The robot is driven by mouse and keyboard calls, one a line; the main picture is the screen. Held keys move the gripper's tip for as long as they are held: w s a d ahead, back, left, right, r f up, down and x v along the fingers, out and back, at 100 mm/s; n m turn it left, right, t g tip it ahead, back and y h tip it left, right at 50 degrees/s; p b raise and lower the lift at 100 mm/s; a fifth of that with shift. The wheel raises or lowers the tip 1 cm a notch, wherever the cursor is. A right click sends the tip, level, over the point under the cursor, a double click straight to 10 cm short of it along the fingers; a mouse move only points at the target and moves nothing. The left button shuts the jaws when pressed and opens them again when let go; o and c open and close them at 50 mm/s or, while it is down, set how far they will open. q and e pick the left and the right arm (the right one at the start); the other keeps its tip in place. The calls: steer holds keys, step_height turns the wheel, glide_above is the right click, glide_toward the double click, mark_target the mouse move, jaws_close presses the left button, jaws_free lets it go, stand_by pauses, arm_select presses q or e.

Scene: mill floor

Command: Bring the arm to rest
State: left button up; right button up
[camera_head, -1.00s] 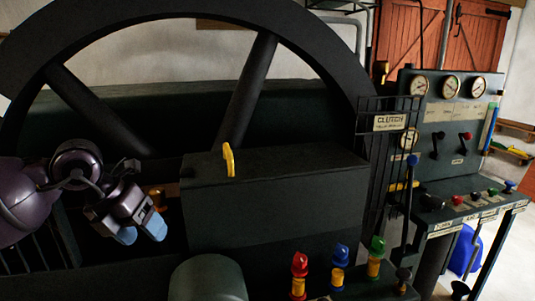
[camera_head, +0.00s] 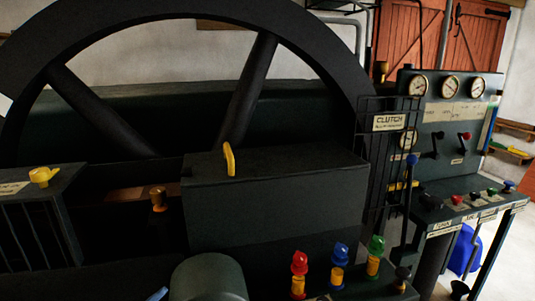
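Only a small blue fingertip of my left gripper (camera_head: 157,294) shows at the bottom edge, left of the grey-green cylinder. The rest of that gripper and its arm are out of view, so its opening cannot be seen. My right gripper and arm are not in view.
A large dark flywheel (camera_head: 246,88) stands behind a dark box with a yellow handle (camera_head: 229,159). A yellow knob (camera_head: 43,176) sits on a housing at left. Red (camera_head: 299,263), blue (camera_head: 340,254) and green (camera_head: 377,246) capped fittings stand in front. A gauge panel (camera_head: 450,115) is at right.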

arm_select(q)
steer(key=s+a+f+n+g+y, duration=0.2)
steer(key=s+a+f+n+y, duration=0.2)
steer(key=f, duration=0.8)
steer(key=s+a+f+n+g+y, duration=0.3)
steer(key=s+a+f+n+y, duration=0.2)
steer(key=s+f+n+y, duration=0.4)
steer(key=s+f+n, duration=0.3)
steer(key=s, duration=0.1)
steer(key=shift+s+y, duration=0.15)
steer(key=shift+y, duration=0.15)
steer(key=shift+a, duration=0.1)
